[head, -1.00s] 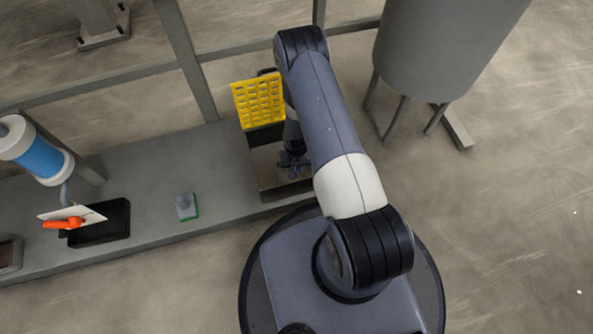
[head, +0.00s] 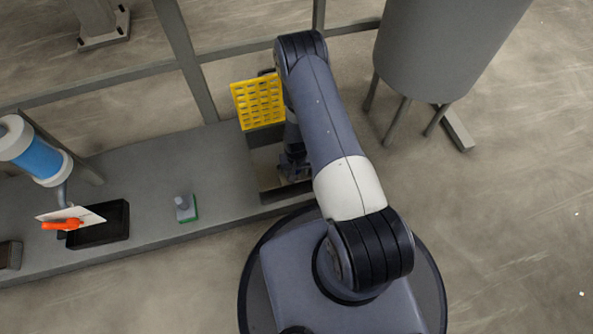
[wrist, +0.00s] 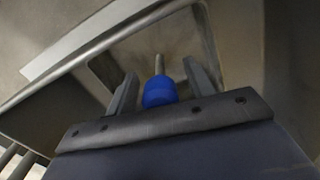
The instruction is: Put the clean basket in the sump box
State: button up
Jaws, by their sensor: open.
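The sump box (head: 266,196) is an open recess at the right end of the grey deck. A yellow slotted panel (head: 258,101) stands upright at its back edge. My gripper (wrist: 160,70) is open and pointed down over or into the box; in the head view it is a dark shape (head: 293,166) partly covered by my arm. In the wrist view a blue grip (wrist: 159,92) with a thin metal rod stands between the two fingers, with gaps visible at its sides. I cannot tell whether this grip belongs to the clean basket; no basket body is clearly visible.
A black tray (head: 101,238) and a small green-edged block (head: 186,209) lie on the deck to the left. A large grey tank (head: 445,50) on legs is at right. Deck between block and box is clear.

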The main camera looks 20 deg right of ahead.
notch_tip(320, 180, up, 12)
jog(key=p, duration=0.4)
jog(key=shift+r, duration=0.15)
jog(key=shift+c, duration=0.2)
dwell(0.5)
